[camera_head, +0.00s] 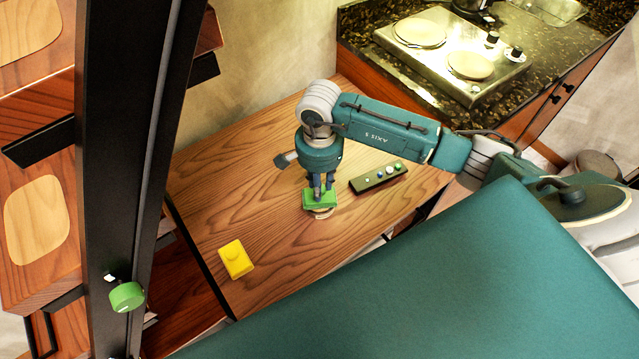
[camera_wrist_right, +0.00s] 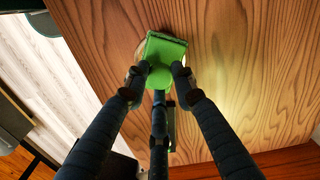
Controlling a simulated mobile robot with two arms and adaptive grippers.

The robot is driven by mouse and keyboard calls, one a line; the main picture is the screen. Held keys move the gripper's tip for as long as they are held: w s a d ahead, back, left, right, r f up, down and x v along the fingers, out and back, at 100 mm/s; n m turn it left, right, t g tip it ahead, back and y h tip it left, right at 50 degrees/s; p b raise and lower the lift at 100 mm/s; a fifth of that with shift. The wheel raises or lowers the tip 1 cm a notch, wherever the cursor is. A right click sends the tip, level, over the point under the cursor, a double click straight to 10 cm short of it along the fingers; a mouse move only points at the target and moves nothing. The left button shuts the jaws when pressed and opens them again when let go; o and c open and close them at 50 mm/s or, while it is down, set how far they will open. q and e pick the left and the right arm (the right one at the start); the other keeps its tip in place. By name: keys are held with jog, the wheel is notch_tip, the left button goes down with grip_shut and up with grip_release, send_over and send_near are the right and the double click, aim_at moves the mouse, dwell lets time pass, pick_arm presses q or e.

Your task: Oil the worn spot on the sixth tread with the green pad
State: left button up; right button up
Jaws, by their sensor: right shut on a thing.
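My right gripper (camera_head: 321,185) points down over the wooden table and is shut on the green pad (camera_head: 320,200). In the right wrist view my gripper's fingers (camera_wrist_right: 159,74) close around the knob of the green pad (camera_wrist_right: 165,48). A pale round dish or disc (camera_head: 323,213) shows just under the pad; whether they touch I cannot tell. Stair treads stand at the left, with a pale worn patch (camera_head: 37,219) on one and another pale patch (camera_head: 25,28) on a higher one. I cannot tell which is the sixth. My left gripper is not in view.
A yellow block-like pad (camera_head: 236,259) lies on the table (camera_head: 262,215). A dark strip with coloured buttons (camera_head: 378,177) lies right of my gripper. A black post (camera_head: 130,150) with a green knob (camera_head: 126,296) stands before the treads. A hob (camera_head: 450,50) is at the back right.

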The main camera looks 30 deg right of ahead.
jog(key=shift+f+b, duration=0.1)
jog(key=shift+b, duration=0.25)
dwell(1.3)
jog(key=shift+r+p, duration=1.5)
jog(key=shift+r, duration=2.05)
jog(key=shift+a, duration=0.1)
